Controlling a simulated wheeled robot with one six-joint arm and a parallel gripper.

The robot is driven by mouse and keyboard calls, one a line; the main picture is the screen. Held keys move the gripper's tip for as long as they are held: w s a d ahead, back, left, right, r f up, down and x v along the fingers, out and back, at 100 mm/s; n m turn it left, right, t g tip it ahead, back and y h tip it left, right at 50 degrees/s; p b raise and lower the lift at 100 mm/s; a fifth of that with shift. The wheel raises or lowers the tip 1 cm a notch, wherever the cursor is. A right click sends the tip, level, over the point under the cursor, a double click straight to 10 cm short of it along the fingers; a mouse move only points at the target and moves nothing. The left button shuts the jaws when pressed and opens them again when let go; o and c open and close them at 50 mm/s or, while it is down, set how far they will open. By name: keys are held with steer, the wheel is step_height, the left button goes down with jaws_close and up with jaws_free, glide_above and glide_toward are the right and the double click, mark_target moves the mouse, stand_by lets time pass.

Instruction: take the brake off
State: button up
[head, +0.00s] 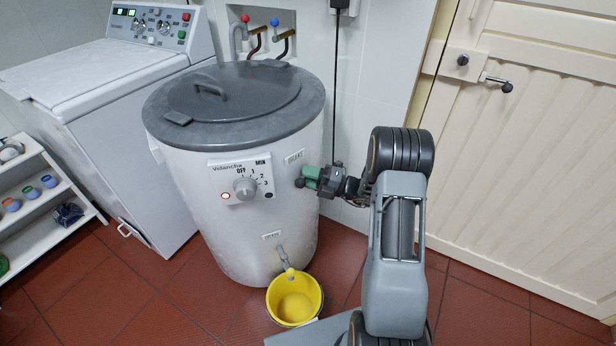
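The white drum-shaped washer (200,190) stands in the middle with its grey lid (235,98) shut. A BRAKE label (294,157) is on its right side. Just below it a small dark knob (300,183) shows, seemingly the end of the brake lever; the rest of the lever is hidden. My gripper (316,177), with green on its fingers, is right beside this knob at the washer's side. It is too small and overlapped to tell whether its fingers are closed on the lever.
The washer's dial (246,188) sits on a front panel with a lit red lamp (225,196). A yellow bucket (295,300) stands under the drain spout (284,258). A white machine (110,90) is at left, a panelled door (530,150) at right.

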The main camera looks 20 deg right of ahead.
steer(key=p+v, duration=0.1)
steer(key=v, duration=1.2)
steer(key=shift+s+d+f+p, duration=0.25)
steer(key=shift+d+p, duration=0.05)
steer(key=s+a+f+n+g+h+p, duration=0.1)
steer(key=s+a+f+n+g+h, duration=0.35)
steer(key=n, duration=0.65)
steer(key=s+a+r+n+g+h+p, duration=0.4)
steer(key=s+r+n+g, duration=0.4)
steer(key=n, duration=0.5)
steer(key=s+a+r+n+t+h+p, duration=0.1)
steer(key=r+n+p, duration=0.4)
steer(key=r, duration=0.5)
steer(key=s+a+r+n+t+h+p, duration=0.1)
steer(key=a+r+n+t+h+p, duration=0.1)
steer(key=r+n+h+p, duration=0.3)
steer(key=s+a+r+n+t+h+p, duration=0.1)
steer(key=r+n+p, duration=0.4)
steer(key=r, duration=0.9)
steer(key=shift+s+a+r+n+t+h, duration=0.4)
steer(key=shift+a+n+t+h, duration=0.3)
steer(key=shift+n+t+h, duration=0.4)
